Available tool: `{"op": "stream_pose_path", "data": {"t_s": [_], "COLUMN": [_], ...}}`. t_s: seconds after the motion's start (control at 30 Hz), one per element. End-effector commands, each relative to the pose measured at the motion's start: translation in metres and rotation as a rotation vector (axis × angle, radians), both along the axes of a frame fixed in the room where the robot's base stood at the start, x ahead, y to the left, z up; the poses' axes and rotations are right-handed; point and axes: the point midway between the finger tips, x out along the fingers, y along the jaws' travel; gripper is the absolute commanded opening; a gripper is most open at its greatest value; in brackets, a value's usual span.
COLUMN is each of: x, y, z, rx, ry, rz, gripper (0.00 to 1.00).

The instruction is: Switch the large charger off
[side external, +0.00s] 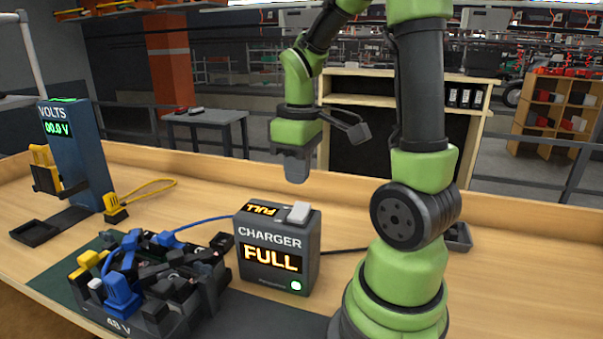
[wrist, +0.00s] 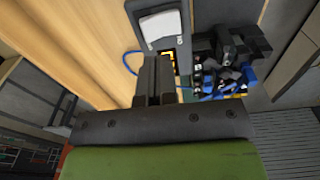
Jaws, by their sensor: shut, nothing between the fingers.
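The large charger (side external: 262,236) is a dark box on the bench with "FULL" lit on its front and top, and a small lit green-white lamp at the front lower right. A pale rocker switch (side external: 299,212) sits on its top right and looks tilted. In the wrist view the charger (wrist: 183,50) is beyond my fingers, with the pale switch (wrist: 161,30) near the top edge. My gripper (side external: 297,180) is shut and empty, pointing down a little above the switch, apart from it. In the wrist view its fingertips (wrist: 155,60) are together just below the switch.
A dark battery crate (side external: 165,290) with blue, yellow and black connectors stands left of the charger, joined by a blue cable (side external: 210,221). A blue volts meter (side external: 70,150) reading about 00.0 V stands at left with a yellow lead.

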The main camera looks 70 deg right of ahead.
Motion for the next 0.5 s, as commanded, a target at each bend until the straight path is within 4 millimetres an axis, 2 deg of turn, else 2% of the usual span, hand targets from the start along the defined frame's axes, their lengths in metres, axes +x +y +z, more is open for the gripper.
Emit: {"op": "stream_pose_path", "data": {"t_s": [0.13, 0.5], "x": [-0.004, -0.004], "y": [-0.011, -0.011], "z": [-0.011, -0.035], "rx": [0.014, 0.016], "ry": [0.045, 0.048], "rz": [0.029, 0.033], "gripper": [0.00, 0.00]}}
